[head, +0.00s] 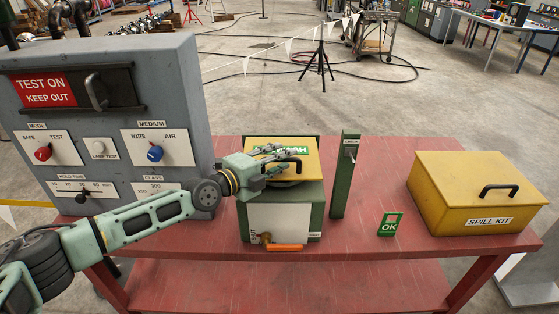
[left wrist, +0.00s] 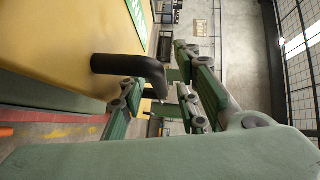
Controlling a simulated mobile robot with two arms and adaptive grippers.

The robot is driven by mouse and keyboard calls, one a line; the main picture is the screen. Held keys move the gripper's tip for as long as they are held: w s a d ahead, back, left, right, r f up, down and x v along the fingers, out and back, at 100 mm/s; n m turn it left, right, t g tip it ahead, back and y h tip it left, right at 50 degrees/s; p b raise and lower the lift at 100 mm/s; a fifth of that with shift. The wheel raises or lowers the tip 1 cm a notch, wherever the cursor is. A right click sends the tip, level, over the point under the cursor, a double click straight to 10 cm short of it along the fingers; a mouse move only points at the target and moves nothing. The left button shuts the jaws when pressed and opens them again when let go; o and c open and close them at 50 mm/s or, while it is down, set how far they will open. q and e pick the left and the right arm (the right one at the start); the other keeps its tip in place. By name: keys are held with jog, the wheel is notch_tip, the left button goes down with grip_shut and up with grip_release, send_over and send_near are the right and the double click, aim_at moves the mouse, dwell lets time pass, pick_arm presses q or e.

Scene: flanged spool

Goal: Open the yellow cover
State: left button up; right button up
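The yellow cover (head: 308,150) lies flat on top of the green box (head: 316,205) in the middle of the red table, and looks closed. It has a black handle and a green label, partly hidden by my gripper. My left gripper (head: 284,160) is over the cover at the handle. In the left wrist view, the black handle (left wrist: 125,65) sticks out from the yellow cover (left wrist: 60,35), and its bent end lies between the parted fingers of my left gripper (left wrist: 165,92). Contact cannot be made out. My right gripper is not in view.
A grey test panel (head: 110,115) with knobs stands at left, close behind my left arm. A green post (head: 344,180) stands just right of the box. A green OK sign (head: 390,224) and a yellow spill kit box (head: 440,200) are farther right. An orange bar (head: 285,247) is at the box's front.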

pick_arm(q)
grip_shut()
jog(key=shift+f, duration=0.1)
dwell(0.3)
